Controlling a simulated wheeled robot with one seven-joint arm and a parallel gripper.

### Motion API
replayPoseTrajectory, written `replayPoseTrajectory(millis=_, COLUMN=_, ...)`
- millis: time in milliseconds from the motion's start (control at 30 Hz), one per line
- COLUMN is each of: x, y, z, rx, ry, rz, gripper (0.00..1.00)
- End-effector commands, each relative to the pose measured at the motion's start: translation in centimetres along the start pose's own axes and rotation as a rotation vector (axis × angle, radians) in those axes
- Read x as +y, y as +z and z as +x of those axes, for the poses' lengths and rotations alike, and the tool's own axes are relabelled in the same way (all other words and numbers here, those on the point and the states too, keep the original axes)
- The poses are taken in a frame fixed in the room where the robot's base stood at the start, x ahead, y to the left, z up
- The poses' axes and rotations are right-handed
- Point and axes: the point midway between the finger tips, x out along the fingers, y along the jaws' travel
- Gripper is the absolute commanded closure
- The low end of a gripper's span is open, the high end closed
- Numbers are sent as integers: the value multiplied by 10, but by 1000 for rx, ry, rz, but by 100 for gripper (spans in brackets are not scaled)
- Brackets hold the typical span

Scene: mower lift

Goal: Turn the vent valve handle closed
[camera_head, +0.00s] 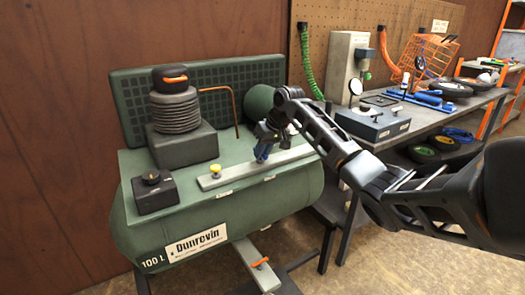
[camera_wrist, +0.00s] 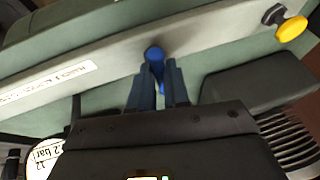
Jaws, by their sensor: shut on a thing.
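The vent valve handle (camera_wrist: 154,55) is blue and sits on the pale strip along the top of the green compressor tank. In the wrist view my gripper (camera_wrist: 160,85) is shut on the handle, with a dark finger on each side of it. The lower part of the handle is hidden between the fingers. In the head view my gripper (camera_head: 262,152) is at the right part of the strip, and the blue there is partly covered by my arm.
A yellow knob (camera_head: 215,170) stands on the same strip (camera_head: 235,176) to the left. A dark box with a knob (camera_head: 153,188) and the ribbed pump (camera_head: 174,110) are further left. A workbench (camera_head: 470,103) with tools and wheels is at right.

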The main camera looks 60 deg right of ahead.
Motion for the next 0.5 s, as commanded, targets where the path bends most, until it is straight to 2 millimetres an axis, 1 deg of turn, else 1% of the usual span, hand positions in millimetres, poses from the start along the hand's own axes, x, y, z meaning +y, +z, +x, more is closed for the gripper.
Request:
replayPoseTrajectory(millis=267, x=-5, y=-1, z=-4, rx=12, ry=25, rz=73, gripper=100)
replayPoseTrajectory(millis=500, x=-8, y=-1, z=-5, rx=44, ry=88, rz=227, gripper=100)
